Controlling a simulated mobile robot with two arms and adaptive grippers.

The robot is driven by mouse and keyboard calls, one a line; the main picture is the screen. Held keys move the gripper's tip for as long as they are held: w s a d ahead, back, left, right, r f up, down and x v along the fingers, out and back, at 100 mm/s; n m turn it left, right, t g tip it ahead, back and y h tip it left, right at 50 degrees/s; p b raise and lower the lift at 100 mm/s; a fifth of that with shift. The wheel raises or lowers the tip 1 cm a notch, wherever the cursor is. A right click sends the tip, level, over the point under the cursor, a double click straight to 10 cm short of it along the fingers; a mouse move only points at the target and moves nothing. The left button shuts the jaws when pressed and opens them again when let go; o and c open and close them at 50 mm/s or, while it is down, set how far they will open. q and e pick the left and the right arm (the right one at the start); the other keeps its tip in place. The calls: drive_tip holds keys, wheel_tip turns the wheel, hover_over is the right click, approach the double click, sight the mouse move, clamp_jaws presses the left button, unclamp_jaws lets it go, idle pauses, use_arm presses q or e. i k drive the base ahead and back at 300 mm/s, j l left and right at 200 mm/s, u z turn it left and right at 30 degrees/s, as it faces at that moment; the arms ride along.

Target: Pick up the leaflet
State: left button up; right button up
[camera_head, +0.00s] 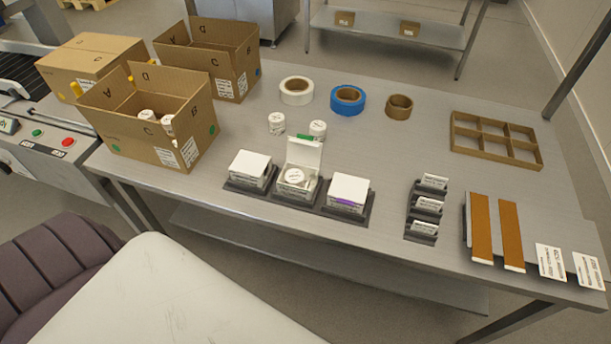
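No gripper of mine shows in the head view. Two white printed sheets, which look like leaflets, lie at the front right of the grey table: one sheet (550,262) and a second sheet (588,271) to its right, near the edge. Small folded white printed papers also stand in a black stepped holder (421,237), at its top (433,181), middle (429,204) and bottom (425,227). I cannot tell which of these is the leaflet meant. An open white box (297,176) holding a round white jar stands between a closed box (250,167) and another closed box (347,192).
Two orange-brown strips (511,235) lie left of the sheets. A brown divider tray (495,138) sits at the back right. Tape rolls (348,100) and two white jars (277,123) stand behind the boxes. Open cartons (150,135) fill the left. The table's (385,150) middle is clear.

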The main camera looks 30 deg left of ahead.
sight(418, 227)
drive_tip(key=i+l+u, duration=0.15)
drive_tip(key=l, duration=0.15)
drive_tip(key=i+l+u, duration=0.1)
drive_tip(key=l, duration=0.25)
drive_tip(key=i+l+u, duration=0.25)
drive_tip(key=l, duration=0.4)
drive_tip(key=i, duration=0.05)
